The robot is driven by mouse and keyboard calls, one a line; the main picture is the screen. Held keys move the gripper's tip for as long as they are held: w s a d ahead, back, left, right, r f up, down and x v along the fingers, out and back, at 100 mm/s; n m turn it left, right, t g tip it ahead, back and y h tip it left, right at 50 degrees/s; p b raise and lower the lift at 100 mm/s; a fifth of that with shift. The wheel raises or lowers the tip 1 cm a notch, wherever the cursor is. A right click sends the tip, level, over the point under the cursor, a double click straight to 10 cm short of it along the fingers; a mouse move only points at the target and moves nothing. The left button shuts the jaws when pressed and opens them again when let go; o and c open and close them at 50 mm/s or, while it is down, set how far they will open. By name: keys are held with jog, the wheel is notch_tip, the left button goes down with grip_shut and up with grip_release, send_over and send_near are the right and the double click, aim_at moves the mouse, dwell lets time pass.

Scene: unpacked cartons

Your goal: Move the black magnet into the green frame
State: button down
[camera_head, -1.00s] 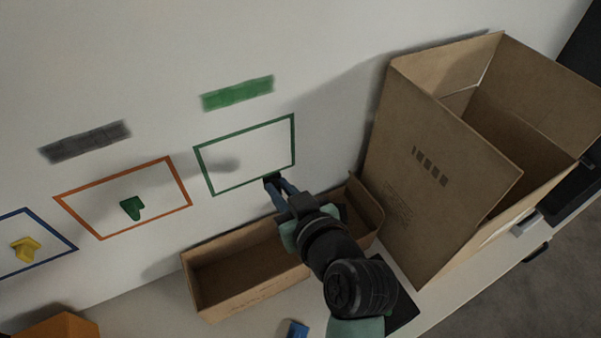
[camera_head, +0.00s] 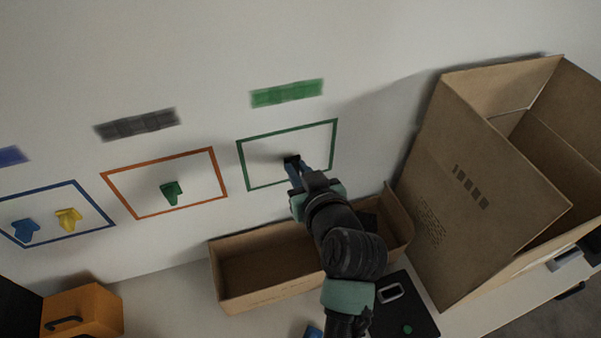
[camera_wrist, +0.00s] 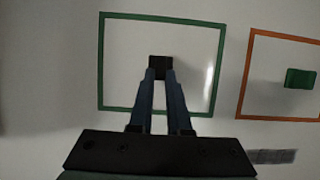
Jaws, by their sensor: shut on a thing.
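The black magnet (camera_head: 291,159) is held at the tips of my gripper (camera_head: 294,167), in front of the whiteboard. In the wrist view the magnet (camera_wrist: 159,67) is a dark block between the two blue fingertips (camera_wrist: 160,77). The green frame (camera_head: 239,160) is a thin green outline on the white board. In both views the magnet appears within the frame's outline, toward its lower middle in the head view. Whether the magnet touches the board cannot be told.
An orange frame (camera_head: 103,176) with a green magnet (camera_head: 171,193) is to the left. A blue frame (camera_head: 76,184) holds a blue magnet (camera_head: 25,231) and a yellow magnet (camera_head: 68,219). An open carton (camera_head: 262,297) lies below my arm; a large carton (camera_head: 440,190) stands right.

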jog(key=shift+w+a, duration=0.15)
jog(key=shift+w, duration=0.3)
dwell(0.5)
jog(key=shift+c, duration=1.1)
grip_release()
jog(key=s+d, duration=0.2)
jog(key=s, duration=0.5)
jog(key=shift+s+d, duration=0.25)
jog(key=shift+s, duration=0.1)
notch_tip(320, 180, up, 30)
jog(key=a+m+t+h+b, duration=0.1)
jog(key=m+t+h+b, duration=0.15)
jog(key=t+b, duration=0.55)
jog(key=s+a+r+m+t+h, duration=0.1)
jog(key=s+r+t, duration=0.5)
jog(key=r, duration=0.5)
jog(key=shift+s+t+h+p, duration=0.35)
jog(key=shift+s+p, duration=0.1)
jog(key=shift+s, duration=0.55)
